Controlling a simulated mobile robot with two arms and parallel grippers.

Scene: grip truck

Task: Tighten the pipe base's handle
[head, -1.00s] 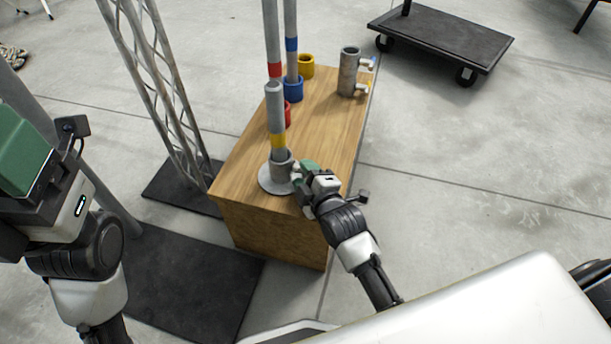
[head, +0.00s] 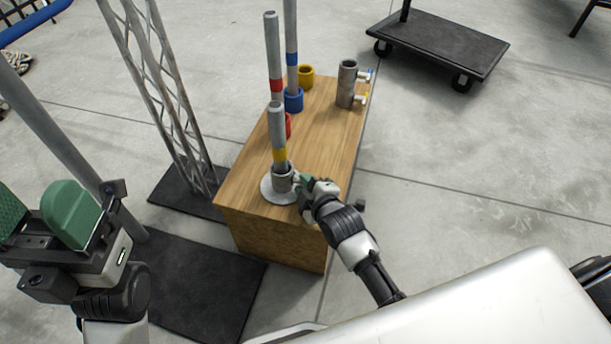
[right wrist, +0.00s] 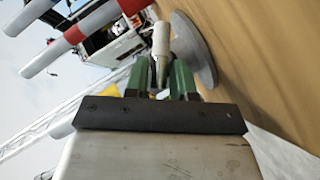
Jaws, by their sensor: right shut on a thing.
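The pipe base (head: 269,192) is a grey round flange with a short socket at the near end of the wooden box. A grey pipe with a yellow band (head: 278,135) stands upright in it. My right gripper (head: 304,184) is at the right side of the socket and hides the handle in the head view. In the right wrist view, the pale handle (right wrist: 161,42) sits between the green fingers of the right gripper (right wrist: 161,82), which are shut on it. The base's flange shows behind it (right wrist: 200,55). My left gripper (head: 40,215) is open and empty at the far left, away from the box.
The wooden box (head: 325,125) also bears a blue base (head: 293,101), a yellow base (head: 306,72), a red base (head: 288,126) and a grey cylinder with small handles (head: 346,85). A truss tower (head: 165,100) stands left. A black cart (head: 440,40) is back right.

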